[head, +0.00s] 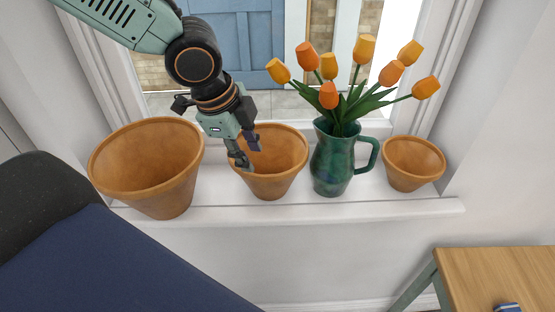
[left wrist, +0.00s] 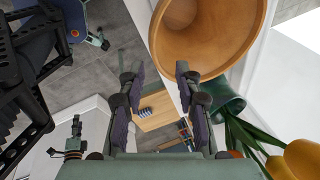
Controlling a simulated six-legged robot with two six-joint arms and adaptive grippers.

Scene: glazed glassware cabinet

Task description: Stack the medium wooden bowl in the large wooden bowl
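In the head view, the large wooden bowl (head: 150,165) stands at the left of the white window sill. The medium wooden bowl (head: 278,168) stands to its right, upright and apart from it. My left gripper (head: 246,153) hangs over the left side of the medium bowl, with its fingers by the rim. In the left wrist view the fingers (left wrist: 158,85) are spread apart, and a bowl (left wrist: 215,35), apparently the medium one, lies just beyond the tips. I see no contact.
A green jug (head: 332,160) with orange tulips stands close to the right of the medium bowl. A small wooden bowl (head: 413,165) is farther right on the sill (head: 400,207). A dark blue seat (head: 110,265) is at lower left, a wooden table (head: 490,275) at lower right.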

